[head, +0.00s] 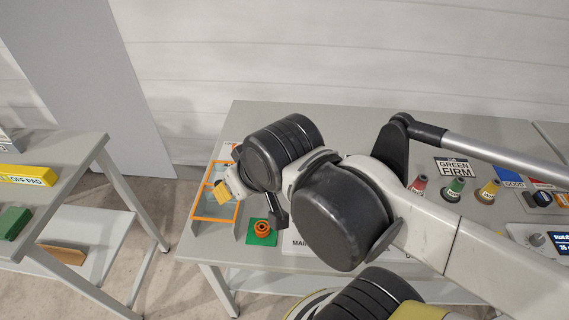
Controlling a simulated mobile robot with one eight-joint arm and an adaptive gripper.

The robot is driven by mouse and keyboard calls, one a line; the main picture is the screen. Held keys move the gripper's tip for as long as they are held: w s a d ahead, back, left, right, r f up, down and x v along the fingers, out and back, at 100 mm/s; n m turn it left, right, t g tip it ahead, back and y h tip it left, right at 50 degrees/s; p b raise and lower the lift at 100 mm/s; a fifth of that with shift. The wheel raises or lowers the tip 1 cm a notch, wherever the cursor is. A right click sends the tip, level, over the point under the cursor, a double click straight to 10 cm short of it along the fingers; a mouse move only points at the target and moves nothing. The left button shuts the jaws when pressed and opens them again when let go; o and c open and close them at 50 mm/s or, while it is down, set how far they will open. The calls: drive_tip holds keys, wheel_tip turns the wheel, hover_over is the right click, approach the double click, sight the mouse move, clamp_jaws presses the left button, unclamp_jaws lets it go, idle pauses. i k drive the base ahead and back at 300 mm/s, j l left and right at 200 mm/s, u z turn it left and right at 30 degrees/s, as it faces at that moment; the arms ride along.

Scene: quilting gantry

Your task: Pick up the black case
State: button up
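I cannot pick out a black case in the head view; my arm covers the middle of the table, and the dark round shapes there look like my own joints. My gripper (232,186) is at the left end of the arm, over the table's left side near an orange-framed rack. It is small and partly hidden by my wrist, so its fingers cannot be made out clearly. A small yellow piece (221,192) shows at its tip; I cannot tell whether it is part of the gripper.
The grey table (252,117) holds the orange-framed rack (213,213), a green square with an orange ring (262,229), and red, green and yellow cones (454,188) at right. Another table (70,158) stands left, with a yellow box (28,175) and green block (13,222). Floor lies between.

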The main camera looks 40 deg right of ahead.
sight(543, 199)
drive_tip(key=z, duration=3.3)
